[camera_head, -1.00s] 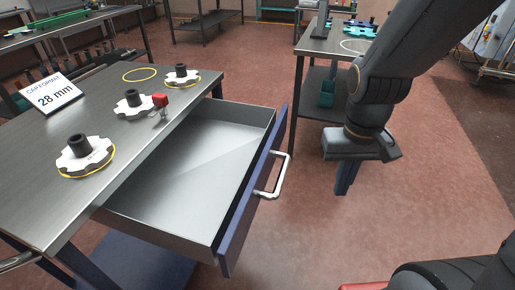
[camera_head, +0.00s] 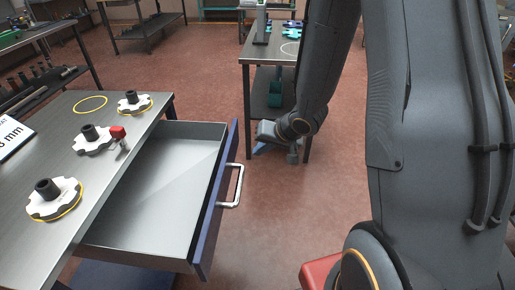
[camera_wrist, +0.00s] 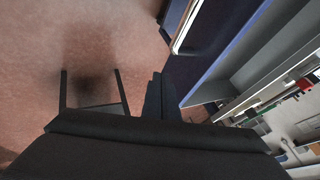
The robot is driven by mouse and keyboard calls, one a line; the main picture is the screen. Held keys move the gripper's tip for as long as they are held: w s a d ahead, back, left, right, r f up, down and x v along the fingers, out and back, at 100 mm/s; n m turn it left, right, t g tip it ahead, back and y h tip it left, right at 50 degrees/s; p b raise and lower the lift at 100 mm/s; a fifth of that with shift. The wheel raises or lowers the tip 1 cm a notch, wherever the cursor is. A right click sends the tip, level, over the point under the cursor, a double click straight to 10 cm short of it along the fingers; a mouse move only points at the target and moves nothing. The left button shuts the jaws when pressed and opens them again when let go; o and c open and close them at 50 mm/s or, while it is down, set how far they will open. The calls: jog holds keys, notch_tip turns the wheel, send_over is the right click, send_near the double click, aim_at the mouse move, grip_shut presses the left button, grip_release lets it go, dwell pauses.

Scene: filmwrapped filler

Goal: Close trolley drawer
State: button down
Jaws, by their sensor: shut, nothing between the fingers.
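The trolley drawer (camera_head: 160,190) is pulled well out from under the trolley's metal top (camera_head: 60,150) and looks empty. Its blue front panel (camera_head: 214,205) carries a pale bar handle (camera_head: 236,187) on the outer face. In the wrist view the drawer front's handle (camera_wrist: 184,27) and the grey drawer wall (camera_wrist: 235,72) show at the upper right. My gripper (camera_head: 292,158) is shut and empty, out in front of the drawer, to the right of the handle and apart from it. The closed fingers (camera_wrist: 158,95) also show in the wrist view.
White lobed discs with black hubs (camera_head: 55,198) and a small red-topped part (camera_head: 118,133) stand on the trolley top. Another metal table (camera_head: 262,50) with a teal bin (camera_head: 275,92) stands behind my gripper. Red floor (camera_head: 270,225) before the drawer is clear.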

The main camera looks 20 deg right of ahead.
jog(key=shift+w+a+f+p, duration=0.35)
jog(key=shift+w+a+f, duration=0.95)
jog(key=shift+a+f, duration=0.2)
jog(key=shift+w+a+f+p, duration=0.35)
jog(key=shift+w+a+f, duration=0.9)
jog(key=shift+a+f, duration=0.25)
jog(key=shift+r, duration=0.1)
jog(key=shift+a, duration=0.1)
